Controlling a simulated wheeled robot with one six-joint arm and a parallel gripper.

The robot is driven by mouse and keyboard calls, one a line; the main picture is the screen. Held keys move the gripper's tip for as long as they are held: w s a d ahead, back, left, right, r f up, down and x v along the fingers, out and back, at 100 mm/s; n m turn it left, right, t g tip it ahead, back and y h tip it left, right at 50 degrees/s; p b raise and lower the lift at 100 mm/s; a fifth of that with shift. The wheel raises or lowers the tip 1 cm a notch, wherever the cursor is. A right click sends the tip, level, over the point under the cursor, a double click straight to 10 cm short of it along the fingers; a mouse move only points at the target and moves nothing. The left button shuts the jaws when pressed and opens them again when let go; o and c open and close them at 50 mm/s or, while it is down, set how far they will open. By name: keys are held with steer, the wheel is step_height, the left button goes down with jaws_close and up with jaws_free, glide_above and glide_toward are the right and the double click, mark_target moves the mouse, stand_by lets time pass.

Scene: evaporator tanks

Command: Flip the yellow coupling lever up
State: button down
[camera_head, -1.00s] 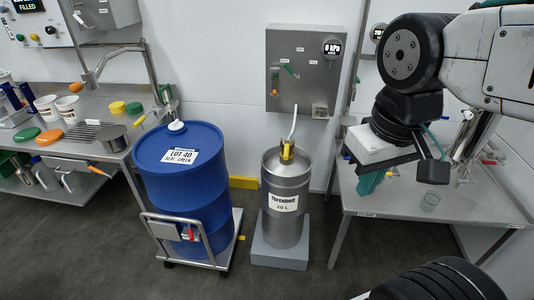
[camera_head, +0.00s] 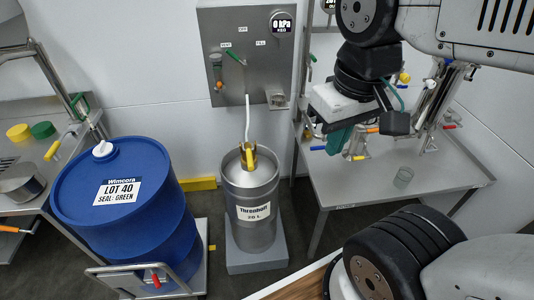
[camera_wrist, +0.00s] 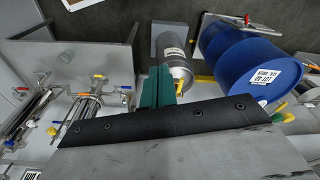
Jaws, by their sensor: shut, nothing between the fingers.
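The yellow coupling lever (camera_head: 249,158) is on the brass-coloured coupling at the top of the steel Threnholt 20 L keg (camera_head: 250,195). A white hose rises from the coupling to the wall panel. The lever appears to hang down along the coupling's front. My gripper (camera_head: 338,142) has green fingers and is right of the keg in the head view, apart from it. In the wrist view my fingers (camera_wrist: 158,85) are together and empty, and they partly cover the keg (camera_wrist: 172,55). A bit of yellow shows beside them, partly hidden.
A blue drum (camera_head: 122,200) labelled LOT 40 stands on a cart left of the keg. A grey wall panel (camera_head: 235,60) with a 0 kPa gauge and valve handles is above. A steel table (camera_head: 390,185) with a glass and fittings stands at right. The keg sits on a grey plinth (camera_head: 258,257).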

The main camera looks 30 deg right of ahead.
steer(key=shift+d, duration=0.1)
steer(key=w+f+m+g+y, duration=0.1)
steer(key=w+f+m+y, duration=0.4)
steer(key=w, duration=0.4)
steer(key=w+f+m+g+y, duration=0.1)
steer(key=w+f+m+y, duration=0.2)
steer(key=w+f+m, duration=0.45)
steer(key=w+d+f+m+t+y, duration=0.1)
steer(key=w+d+f+m, duration=0.1)
steer(key=f, duration=0.4)
steer(key=w+d+f+m+t+y, duration=0.1)
steer(key=w+d+f+m+t, duration=0.1)
steer(key=f, duration=0.5)
steer(key=w+d+f+m+t+y, duration=0.1)
steer(key=w+d+f+m, duration=0.3)
steer(key=w+f+m, duration=0.1)
steer(key=shift+w+f, duration=0.8)
steer(key=shift+f, duration=0.1)
steer(key=shift+a, duration=0.1)
